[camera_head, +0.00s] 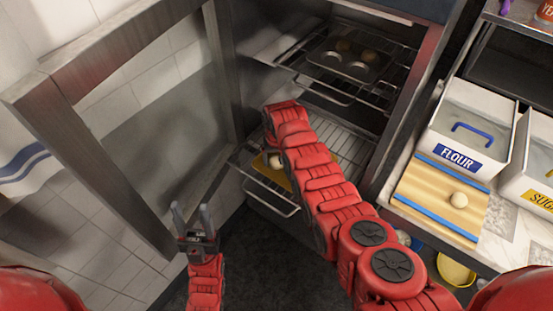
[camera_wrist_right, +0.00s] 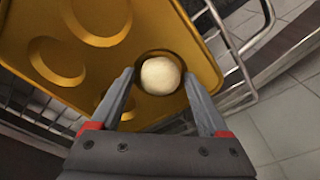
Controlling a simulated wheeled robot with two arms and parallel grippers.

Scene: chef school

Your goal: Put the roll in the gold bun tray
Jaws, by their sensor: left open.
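The gold bun tray (camera_head: 272,175) lies on the lower oven rack and fills much of the right wrist view (camera_wrist_right: 150,25), with several round wells. A pale round roll (camera_wrist_right: 160,76) sits in the well at its edge. It also shows in the head view (camera_head: 275,161), beside my right arm. My right gripper (camera_wrist_right: 158,78) is open, its fingers on either side of the roll with small gaps showing. In the head view my right arm hides that gripper and part of the tray. My left gripper (camera_head: 190,215) is open and empty, low by the open oven door.
The oven door (camera_head: 120,235) stands open at left. A dark muffin tin (camera_head: 345,62) with rolls sits on the upper rack (camera_head: 300,62). A pale dough ball (camera_head: 459,200) lies on a wooden board (camera_head: 425,190) at right, near the flour bin (camera_head: 470,120).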

